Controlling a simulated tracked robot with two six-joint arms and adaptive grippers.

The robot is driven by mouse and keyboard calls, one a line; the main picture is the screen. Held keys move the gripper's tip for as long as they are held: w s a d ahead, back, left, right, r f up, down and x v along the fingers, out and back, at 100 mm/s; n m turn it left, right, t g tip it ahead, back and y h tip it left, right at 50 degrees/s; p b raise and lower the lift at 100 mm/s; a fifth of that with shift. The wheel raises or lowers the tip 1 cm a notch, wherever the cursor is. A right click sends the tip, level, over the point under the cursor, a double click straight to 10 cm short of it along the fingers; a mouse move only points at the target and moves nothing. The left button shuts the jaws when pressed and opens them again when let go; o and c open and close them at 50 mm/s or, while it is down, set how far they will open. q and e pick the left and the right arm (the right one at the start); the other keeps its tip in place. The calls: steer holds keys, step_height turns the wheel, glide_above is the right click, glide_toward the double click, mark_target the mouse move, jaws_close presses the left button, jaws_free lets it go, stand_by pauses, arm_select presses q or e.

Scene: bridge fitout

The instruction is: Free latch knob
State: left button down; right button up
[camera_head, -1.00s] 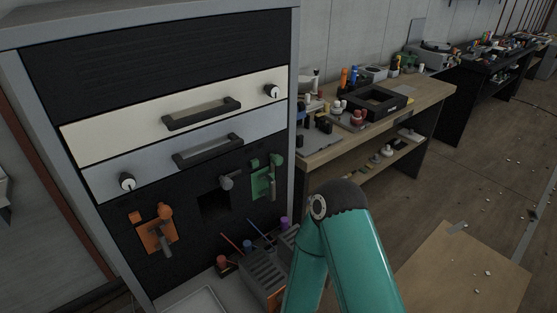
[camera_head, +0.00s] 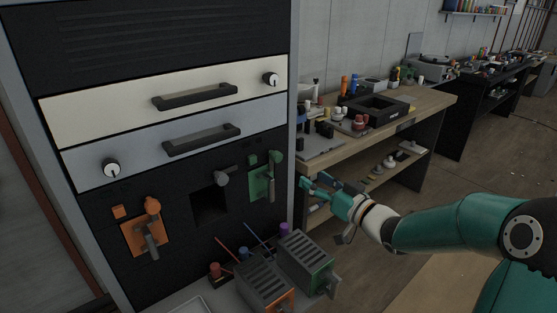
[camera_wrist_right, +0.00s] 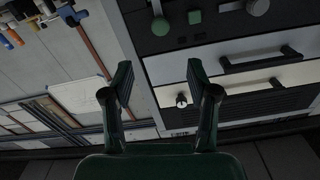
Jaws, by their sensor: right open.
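A grey round knob (camera_head: 221,178) sits on the black lower panel of the cabinet, above a dark square opening (camera_head: 210,205); in the right wrist view it shows at the top edge (camera_wrist_right: 258,7). Dials sit on the cream drawer (camera_head: 271,79) and the grey drawer (camera_head: 111,168). A green lever latch (camera_head: 263,180) and an orange one (camera_head: 148,237) flank the opening. I cannot tell which is the latch knob. My right gripper (camera_head: 308,188) is open and empty, right of the green latch and apart from it; its fingers (camera_wrist_right: 158,78) show in the wrist view. My left gripper is out of view.
Two grey slotted boxes (camera_head: 305,262), one orange-ended and one green-ended, stand on the ledge below the panel with several coloured-handled tools. Floor is open at the right.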

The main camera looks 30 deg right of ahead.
mark_target(280, 158)
steer(key=w, duration=0.5)
steer(key=w+a+p, duration=0.1)
steer(key=w, duration=0.4)
steer(key=w+p, duration=0.1)
steer(key=w, duration=0.4)
steer(key=shift+w+a, duration=0.15)
steer(key=shift+w, duration=0.2)
steer(key=shift+c, duration=0.4)
jaws_close()
steer(key=shift+f, duration=0.1)
